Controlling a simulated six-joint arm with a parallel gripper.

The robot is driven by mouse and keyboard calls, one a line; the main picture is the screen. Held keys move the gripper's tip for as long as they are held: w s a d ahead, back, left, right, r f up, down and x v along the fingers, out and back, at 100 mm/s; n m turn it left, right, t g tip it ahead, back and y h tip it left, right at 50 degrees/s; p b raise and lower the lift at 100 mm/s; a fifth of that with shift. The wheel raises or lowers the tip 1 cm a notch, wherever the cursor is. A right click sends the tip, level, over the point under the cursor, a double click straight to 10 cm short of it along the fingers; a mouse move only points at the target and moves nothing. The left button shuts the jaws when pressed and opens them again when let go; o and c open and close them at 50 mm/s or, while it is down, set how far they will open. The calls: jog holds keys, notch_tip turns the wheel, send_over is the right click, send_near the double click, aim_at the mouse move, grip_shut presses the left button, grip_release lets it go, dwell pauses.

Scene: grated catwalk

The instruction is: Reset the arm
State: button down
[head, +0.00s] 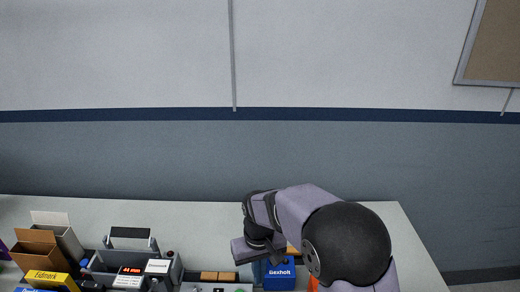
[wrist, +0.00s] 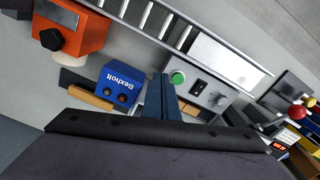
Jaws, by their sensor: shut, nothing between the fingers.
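My gripper (wrist: 162,78) is shut and empty in the wrist view, its two dark fingers side by side. It shows between a blue Bexholt block (wrist: 117,84) on the left and a grey control box (wrist: 200,92) with a green button on the right. I cannot tell its exact height above them. In the head view my arm reaches over the right part of the table, and my gripper (head: 276,260) is partly hidden by the arm, just above the blue Bexholt block (head: 280,275).
An orange box (wrist: 70,28) with a black knob lies close by. A metal rail (wrist: 165,22) runs past the control box. At the table's left stand open cardboard boxes (head: 36,256), a yellow box (head: 47,280) and a grey device (head: 103,268) with a red display. The table's back strip is clear.

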jog(key=s+d+m+b, duration=0.1)
jog(key=s+d+m, duration=0.2)
jog(key=s+d, duration=1.2)
jog(key=shift+s+d+f+m, duration=0.15)
jog(key=shift+s+d+m, duration=0.2)
jog(key=shift+s, duration=0.7)
